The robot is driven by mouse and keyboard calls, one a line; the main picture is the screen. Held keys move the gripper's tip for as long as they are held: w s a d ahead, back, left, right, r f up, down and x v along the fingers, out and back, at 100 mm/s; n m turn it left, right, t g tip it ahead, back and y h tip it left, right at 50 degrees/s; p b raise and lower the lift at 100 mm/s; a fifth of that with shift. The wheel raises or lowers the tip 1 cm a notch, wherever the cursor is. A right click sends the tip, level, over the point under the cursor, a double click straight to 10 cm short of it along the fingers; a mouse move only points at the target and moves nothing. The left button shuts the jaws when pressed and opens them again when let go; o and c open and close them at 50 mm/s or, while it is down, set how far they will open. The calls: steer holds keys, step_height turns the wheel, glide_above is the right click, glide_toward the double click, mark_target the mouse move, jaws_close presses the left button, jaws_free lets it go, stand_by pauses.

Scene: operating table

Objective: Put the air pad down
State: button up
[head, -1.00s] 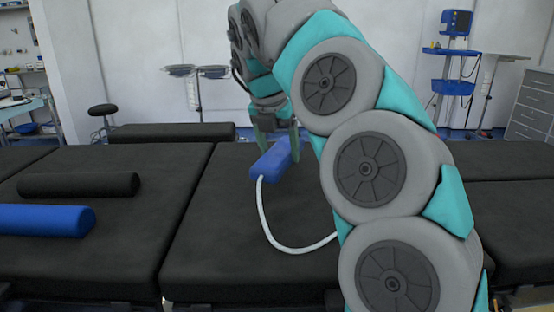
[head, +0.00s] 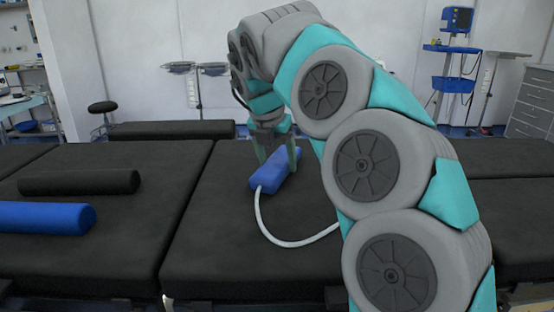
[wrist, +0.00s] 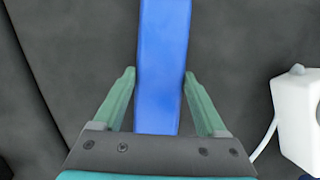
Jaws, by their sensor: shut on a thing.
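The air pad (head: 265,183) is a long blue pad with a white hose (head: 262,222) from its near end. It is at the black operating table's (head: 225,255) middle section in the head view. My gripper (head: 278,167) points down and is shut on the pad, one green finger at each side. In the wrist view the pad (wrist: 164,35) runs lengthwise between the fingers of my gripper (wrist: 159,75). Whether the pad's underside touches the table cannot be told. My arm hides part of the hose's far run.
A white box (wrist: 298,120) with a knob sits at the right in the wrist view. A black roll (head: 80,183) and a blue roll (head: 45,219) lie on the left section. The table surface left of the pad is clear.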

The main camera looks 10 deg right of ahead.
steer(key=shift+f, duration=0.15)
steer(key=o, duration=1.5)
steer(key=shift+p+v, duration=0.95)
steer(key=shift+v, duration=5.25)
